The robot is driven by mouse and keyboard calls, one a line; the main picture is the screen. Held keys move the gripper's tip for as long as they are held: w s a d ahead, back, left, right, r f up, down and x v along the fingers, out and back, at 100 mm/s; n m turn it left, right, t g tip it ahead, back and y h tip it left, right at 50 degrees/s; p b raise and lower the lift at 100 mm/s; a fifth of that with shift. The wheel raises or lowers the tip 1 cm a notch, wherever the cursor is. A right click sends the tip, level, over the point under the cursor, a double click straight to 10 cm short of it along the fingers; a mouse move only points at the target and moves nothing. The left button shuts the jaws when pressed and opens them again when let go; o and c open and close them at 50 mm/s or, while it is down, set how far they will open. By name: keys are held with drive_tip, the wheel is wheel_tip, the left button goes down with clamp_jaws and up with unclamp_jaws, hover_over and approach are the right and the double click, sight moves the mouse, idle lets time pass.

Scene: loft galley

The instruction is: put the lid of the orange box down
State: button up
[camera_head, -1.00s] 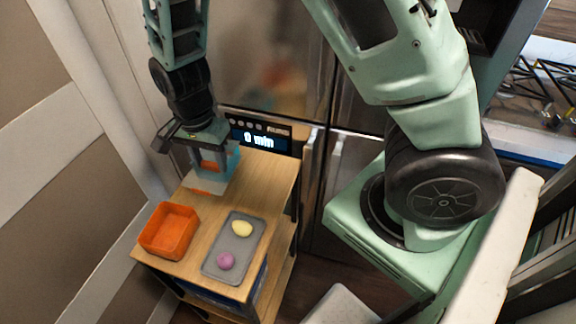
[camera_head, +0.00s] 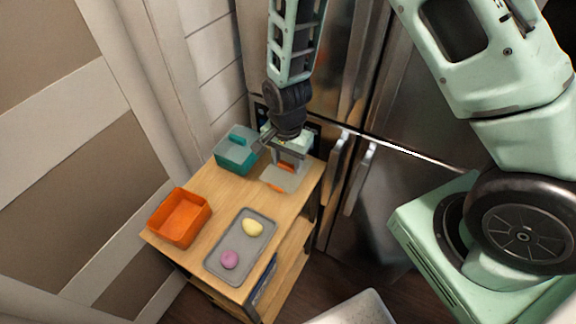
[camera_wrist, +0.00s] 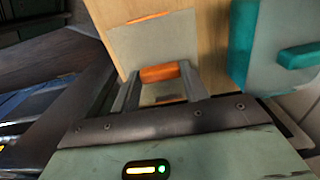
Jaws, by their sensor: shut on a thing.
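The lid (camera_head: 283,179) is a flat grey plate with an orange handle (camera_wrist: 160,73) and an orange strip near one edge. My gripper (camera_head: 288,163) is shut on the handle, with one finger at each end of it in the wrist view. The lid is level, low over the back right of the wooden cart top; I cannot tell whether it touches. The orange box (camera_head: 180,218) stands open and empty-looking at the left front of the cart. The lid's underside is hidden.
A grey tray (camera_head: 222,258) in front holds a yellow piece (camera_head: 252,227) and a purple piece (camera_head: 230,259). Bare wood (camera_head: 225,192) lies between them. The fridge (camera_head: 370,220) is right of the cart.

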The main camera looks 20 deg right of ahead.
sight(287, 164)
drive_tip(key=shift+f, duration=1.35)
drive_tip(key=shift+f, duration=0.2)
drive_tip(key=o, duration=1)
drive_tip(key=shift+c, duration=0.2)
drive_tip(key=shift+r, duration=0.1)
wheel_tip(287, 164, up, 12)
drive_tip(key=b, duration=0.1)
drive_tip(key=s+a+r+n, duration=0.3)
drive_tip(key=s+r+n, duration=0.3)
drive_tip(key=s+n, duration=0.3)
drive_tip(key=s+a+r+n, duration=0.3)
drive_tip(key=s+r+n, duration=0.3)
drive_tip(key=s+n, duration=0.3)
drive_tip(key=shift+s+a+r+n+y, duration=0.15)
drive_tip(key=shift+s+r+n+y, duration=0.2)
drive_tip(key=shift+s, duration=0.7)
